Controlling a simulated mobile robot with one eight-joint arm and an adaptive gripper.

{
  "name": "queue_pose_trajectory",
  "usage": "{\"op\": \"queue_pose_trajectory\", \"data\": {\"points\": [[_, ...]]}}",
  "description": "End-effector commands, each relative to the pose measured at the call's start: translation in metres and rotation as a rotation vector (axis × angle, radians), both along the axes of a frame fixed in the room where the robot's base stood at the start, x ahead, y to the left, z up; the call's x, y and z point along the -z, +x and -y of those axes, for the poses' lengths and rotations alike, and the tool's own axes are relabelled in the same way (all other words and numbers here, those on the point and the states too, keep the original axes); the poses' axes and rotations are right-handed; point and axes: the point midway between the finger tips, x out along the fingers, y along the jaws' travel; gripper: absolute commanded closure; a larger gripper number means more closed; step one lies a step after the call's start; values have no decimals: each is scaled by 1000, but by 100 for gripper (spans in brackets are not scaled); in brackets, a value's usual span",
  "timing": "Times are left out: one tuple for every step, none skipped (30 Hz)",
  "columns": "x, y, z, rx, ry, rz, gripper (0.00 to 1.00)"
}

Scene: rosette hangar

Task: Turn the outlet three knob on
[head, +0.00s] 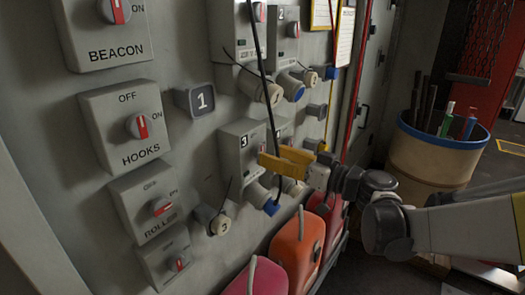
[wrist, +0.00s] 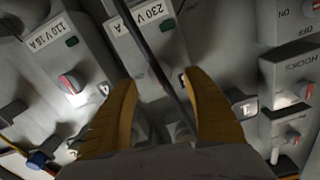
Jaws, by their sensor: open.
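The outlet three box (head: 236,136) is a grey wall unit with a "3" label, in the middle of the head view. Its knob is not clearly visible there; my yellow gripper fingers overlap that area. My gripper (head: 276,160) is open in front of the lower part of the box, and I cannot tell if it touches anything. In the wrist view my gripper (wrist: 160,80) has its fingers spread with nothing held. A "230 V" box (wrist: 146,45) lies beyond and between them, crossed by a dark cable. I cannot tell whether it is outlet three.
A "110 V 16 A" box (wrist: 52,52) with a red-and-grey knob (wrist: 72,83) is at left in the wrist view. The HOOKS switch box (head: 118,110) is at left in the head view. A black cable (head: 262,75) hangs close to my fingers.

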Motion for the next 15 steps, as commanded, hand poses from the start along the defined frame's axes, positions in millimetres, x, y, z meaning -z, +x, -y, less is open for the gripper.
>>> {"op": "queue_pose_trajectory", "data": {"points": [[1, 5, -9, -4, 0, 0, 41], [1, 9, -13, -3, 0, 0, 41], [1, 12, -18, -4, 0, 0, 41], [1, 15, -21, -3, 0, 0, 41], [1, 18, -24, -2, 0, 0, 41], [1, 20, -27, -2, 0, 0, 41], [1, 22, -29, -2, 0, 0, 41], [0, 23, -31, -2, 0, 0, 41], [0, 25, -32, -1, -1, 0, 41], [0, 25, -33, 0, -1, -1, 41], [0, 26, -34, 0, 0, -1, 41], [0, 27, -34, 1, 0, -2, 41], [0, 27, -34, 1, 0, -2, 41], [0, 27, -34, 1, 0, -2, 41], [0, 27, -34, 1, 0, -2, 41]]}}
